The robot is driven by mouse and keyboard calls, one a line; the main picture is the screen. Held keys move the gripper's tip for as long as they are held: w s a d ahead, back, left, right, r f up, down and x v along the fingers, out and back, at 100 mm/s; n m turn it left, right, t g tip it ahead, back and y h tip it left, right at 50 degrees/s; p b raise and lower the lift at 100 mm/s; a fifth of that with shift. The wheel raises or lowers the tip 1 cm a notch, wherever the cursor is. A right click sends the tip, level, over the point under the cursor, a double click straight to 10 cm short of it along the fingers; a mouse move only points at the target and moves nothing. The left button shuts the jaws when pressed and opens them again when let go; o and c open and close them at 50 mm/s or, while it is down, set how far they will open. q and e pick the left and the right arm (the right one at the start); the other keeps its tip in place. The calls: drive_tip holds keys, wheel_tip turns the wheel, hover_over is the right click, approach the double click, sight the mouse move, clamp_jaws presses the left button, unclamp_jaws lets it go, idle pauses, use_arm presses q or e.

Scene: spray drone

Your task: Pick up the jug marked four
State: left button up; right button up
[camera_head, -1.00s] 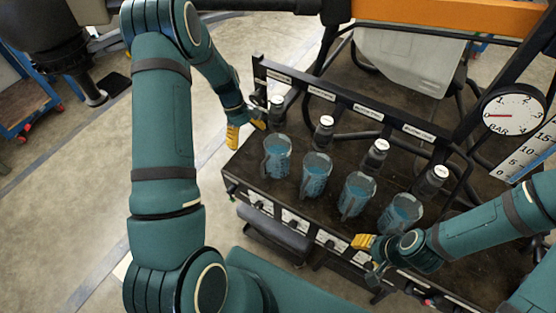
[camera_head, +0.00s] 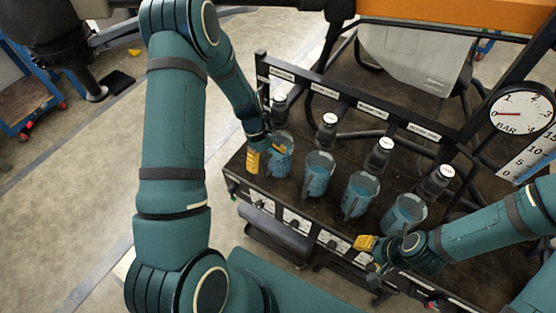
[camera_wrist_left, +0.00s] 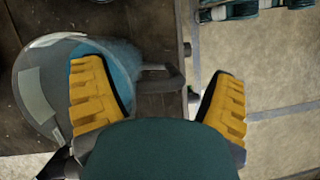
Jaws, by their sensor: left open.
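Several clear jugs of blue liquid stand in a row on the dark bench. I cannot read a number on any of them, so I cannot tell which is the jug marked four. My left gripper (camera_head: 265,155) is open at the leftmost jug (camera_head: 283,163). In the left wrist view, this jug (camera_wrist_left: 45,85) is at the left, partly covered by one yellow finger. Its handle (camera_wrist_left: 160,79) shows in the gap between the fingers (camera_wrist_left: 165,100). My right gripper (camera_head: 366,252) is near the bench's front edge; its finger gap is not clear.
The other jugs (camera_head: 318,175), (camera_head: 360,196) and (camera_head: 404,214) continue to the right. Dark bottles with white caps (camera_head: 328,132) stand behind them, before a labelled rail (camera_head: 370,108). A pressure gauge (camera_head: 522,112) is at the right. Floor left of the bench is open.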

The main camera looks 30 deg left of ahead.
use_arm(q)
drive_tip(key=c, duration=1.3)
drive_tip(key=shift+c, duration=0.2)
drive_tip(key=shift+r, duration=0.1)
